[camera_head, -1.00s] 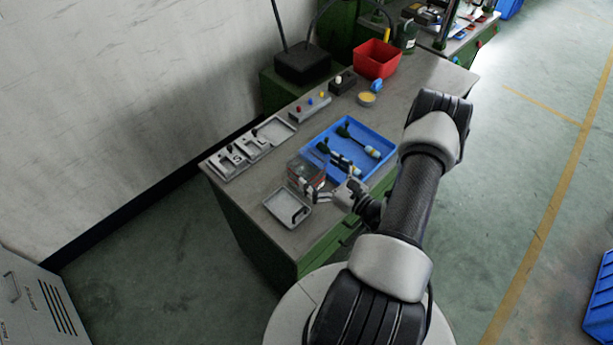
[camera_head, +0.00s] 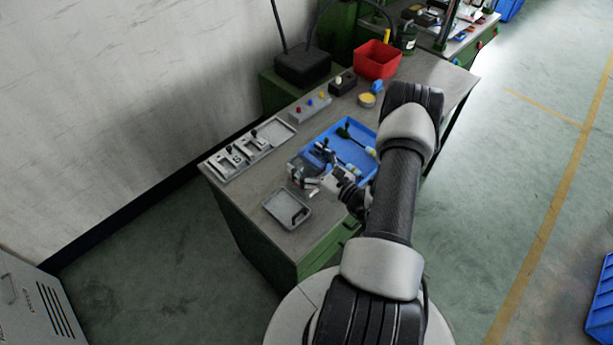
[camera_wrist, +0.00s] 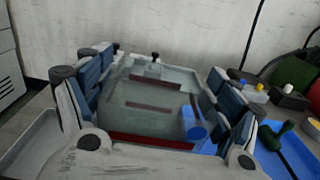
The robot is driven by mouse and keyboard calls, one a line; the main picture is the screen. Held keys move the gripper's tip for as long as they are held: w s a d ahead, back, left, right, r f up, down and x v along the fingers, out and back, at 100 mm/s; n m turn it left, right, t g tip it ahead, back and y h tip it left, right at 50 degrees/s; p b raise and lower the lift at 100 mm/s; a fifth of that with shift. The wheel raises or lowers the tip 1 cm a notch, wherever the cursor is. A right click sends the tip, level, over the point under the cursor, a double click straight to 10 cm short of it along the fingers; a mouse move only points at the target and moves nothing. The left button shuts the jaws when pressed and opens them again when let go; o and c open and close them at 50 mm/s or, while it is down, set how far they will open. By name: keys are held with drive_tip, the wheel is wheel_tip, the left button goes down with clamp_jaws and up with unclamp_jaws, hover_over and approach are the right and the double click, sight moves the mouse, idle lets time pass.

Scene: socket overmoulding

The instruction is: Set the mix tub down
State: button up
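The mix tub (camera_wrist: 150,112) is a clear, see-through box with dark red edging, between the two blue-padded fingers of my gripper (camera_wrist: 160,105) in the wrist view. The pads lie against its left and right sides. A small blue piece (camera_wrist: 193,126) shows in or through the tub. In the head view my gripper (camera_head: 310,168) is over the near part of the bench, between the small grey tray and the blue tray. The tub is hard to make out there, and I cannot tell whether its underside touches the bench.
The small grey tray (camera_head: 273,213) lies at the near bench corner. The blue tray (camera_head: 353,176) holds green-handled tools at the right. A fixture tray (camera_head: 288,131) lies along the wall side. A button box (camera_head: 310,108), yellow dish (camera_head: 367,100) and red bin (camera_head: 377,72) stand farther back.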

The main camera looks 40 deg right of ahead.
drive_tip(key=c, duration=1.1)
